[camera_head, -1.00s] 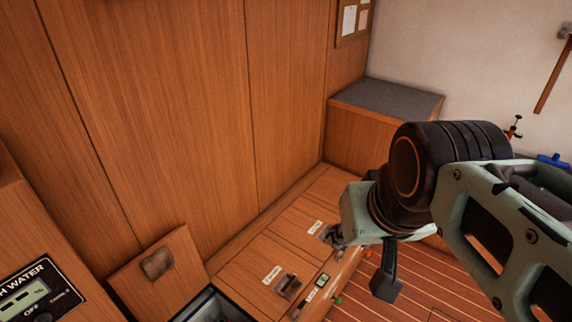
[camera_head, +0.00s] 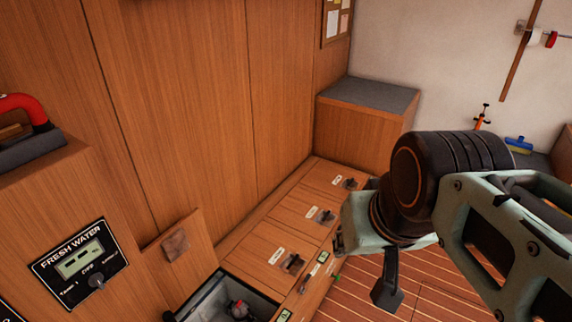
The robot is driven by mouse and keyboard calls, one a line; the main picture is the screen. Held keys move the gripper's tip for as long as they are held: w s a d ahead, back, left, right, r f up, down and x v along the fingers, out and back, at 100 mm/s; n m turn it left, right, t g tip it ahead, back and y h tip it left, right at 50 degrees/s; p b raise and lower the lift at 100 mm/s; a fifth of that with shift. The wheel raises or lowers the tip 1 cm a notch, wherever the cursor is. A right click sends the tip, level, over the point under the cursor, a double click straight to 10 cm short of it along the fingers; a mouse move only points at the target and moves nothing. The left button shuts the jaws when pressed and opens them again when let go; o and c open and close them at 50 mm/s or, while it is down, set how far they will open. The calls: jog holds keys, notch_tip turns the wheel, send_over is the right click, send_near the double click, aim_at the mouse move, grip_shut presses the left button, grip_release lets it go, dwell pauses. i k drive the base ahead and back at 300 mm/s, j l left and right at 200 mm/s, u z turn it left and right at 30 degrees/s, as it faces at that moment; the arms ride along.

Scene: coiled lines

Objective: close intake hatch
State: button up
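A wooden hatch lid (camera_head: 192,262) with a dark latch plate stands raised at lower left, tilted back against the panelled wall. In front of it is the open compartment (camera_head: 209,297), a dark-lined box with a red and grey fitting (camera_head: 239,309) inside; its lower part is cut off by the picture edge. Whether this is the intake hatch cannot be read. My arm comes in from the right. My gripper (camera_head: 388,290) shows only in part, as a dark finger-like piece below the wrist, apart from and right of the lid; its opening is hidden.
Several shut hatches (camera_head: 268,247) with small labels and latches run along the bench toward a grey-topped box (camera_head: 368,94). A fresh water panel (camera_head: 80,263) is at lower left. A red-handled item (camera_head: 28,108) lies above it. Striped floor (camera_head: 350,290) is clear right of the bench.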

aim_at(181, 260)
jog(key=k+j+z, duration=0.1)
jog(key=k+j, duration=0.15)
jog(key=k+j+z, duration=0.1)
jog(key=k, duration=0.4)
jog(key=k+j, duration=0.1)
jog(key=k, duration=0.5)
jog(key=k+j+u, duration=0.15)
jog(key=k+u, duration=0.2)
jog(key=k, duration=0.25)
jog(key=u, duration=1.15)
jog(key=i+l, duration=0.15)
jog(key=l, duration=0.25)
jog(key=i+l, duration=0.15)
jog(key=l, duration=0.25)
jog(key=i+l, duration=0.15)
jog(key=l, duration=0.25)
jog(key=i+l, duration=0.1)
jog(key=l, duration=0.3)
jog(key=i+l, duration=0.15)
jog(key=l, duration=0.25)
jog(key=i+l, duration=0.15)
jog(key=l, duration=0.25)
